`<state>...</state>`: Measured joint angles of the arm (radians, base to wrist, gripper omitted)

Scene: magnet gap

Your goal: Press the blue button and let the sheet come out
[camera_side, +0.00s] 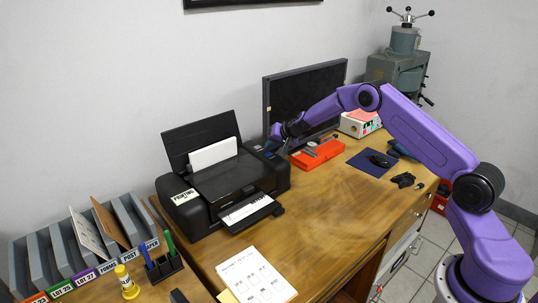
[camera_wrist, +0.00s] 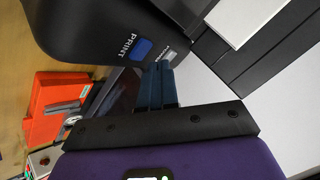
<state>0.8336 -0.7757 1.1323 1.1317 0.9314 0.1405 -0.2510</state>
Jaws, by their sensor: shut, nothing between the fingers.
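The black printer (camera_side: 195,218) stands on the wooden desk. In the wrist view its blue button (camera_wrist: 143,49) sits beside the word PRINT, with a pale grey key next to it. My gripper (camera_wrist: 163,68) is shut and empty, its dark blue fingertips just below these keys in the picture. I cannot tell whether they touch the panel. A printed white sheet (camera_side: 246,210) lies at the printer's front tray. Blank paper (camera_side: 213,154) stands in the rear feed.
A monitor (camera_side: 302,93) stands behind my gripper. A red case (camera_side: 318,153) with a grey tool lies right of the printer. Grey file racks (camera_side: 50,258) and a pen holder (camera_side: 164,268) are at the left.

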